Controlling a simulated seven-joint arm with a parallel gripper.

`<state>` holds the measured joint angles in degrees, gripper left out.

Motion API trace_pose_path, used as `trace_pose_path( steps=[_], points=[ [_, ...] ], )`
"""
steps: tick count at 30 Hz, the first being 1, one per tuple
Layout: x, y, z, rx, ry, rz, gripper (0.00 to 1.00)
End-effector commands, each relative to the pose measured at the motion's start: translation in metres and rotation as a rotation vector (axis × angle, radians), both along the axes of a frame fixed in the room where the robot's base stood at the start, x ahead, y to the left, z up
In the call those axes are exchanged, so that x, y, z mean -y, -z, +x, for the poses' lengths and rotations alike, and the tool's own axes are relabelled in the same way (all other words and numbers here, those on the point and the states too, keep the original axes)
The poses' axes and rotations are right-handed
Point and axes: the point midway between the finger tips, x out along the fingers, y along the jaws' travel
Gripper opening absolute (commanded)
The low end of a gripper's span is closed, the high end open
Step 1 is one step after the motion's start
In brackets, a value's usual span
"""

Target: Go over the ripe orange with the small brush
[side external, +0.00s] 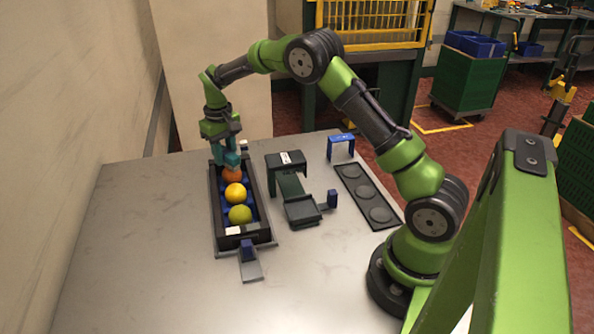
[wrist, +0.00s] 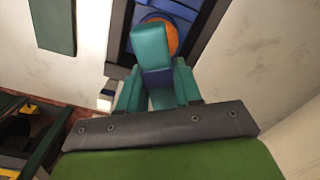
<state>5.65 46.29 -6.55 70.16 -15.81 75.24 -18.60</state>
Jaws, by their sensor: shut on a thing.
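A deep orange fruit (side external: 232,175), the ripest-looking, sits at the far end of a long black tray (side external: 216,222) with blue supports. A yellow-orange fruit (side external: 235,193) and a yellow-green fruit (side external: 240,214) sit nearer in the same row. My gripper (side external: 230,149) is above the far end, shut on a small teal brush (side external: 231,160). In the wrist view the brush (wrist: 151,46) sticks out between the teal fingers, over the deep orange fruit (wrist: 173,38), and hides much of it. I cannot tell whether brush and fruit touch; the bristles are hidden.
A dark green stand with a black top (side external: 286,160) and a tray at its foot stands right of the row. A blue arch (side external: 341,146) and a dark plate with three round recesses (side external: 367,195) lie farther right. The table's left and front are clear.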

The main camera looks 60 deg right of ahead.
Motion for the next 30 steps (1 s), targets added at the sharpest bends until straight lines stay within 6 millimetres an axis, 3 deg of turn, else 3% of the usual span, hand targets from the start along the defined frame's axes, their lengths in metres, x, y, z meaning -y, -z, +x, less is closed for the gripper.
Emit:
trace_pose_path(
  steps=[7,24,30],
  points=[
    [0.001,0.0,0.003,0.0,0.001,0.0,0.03],
    [-0.006,0.0,-0.023,0.0,0.0,0.0,0.03],
    [-0.004,0.001,-0.015,0.001,0.001,0.0,0.03]
  ],
)
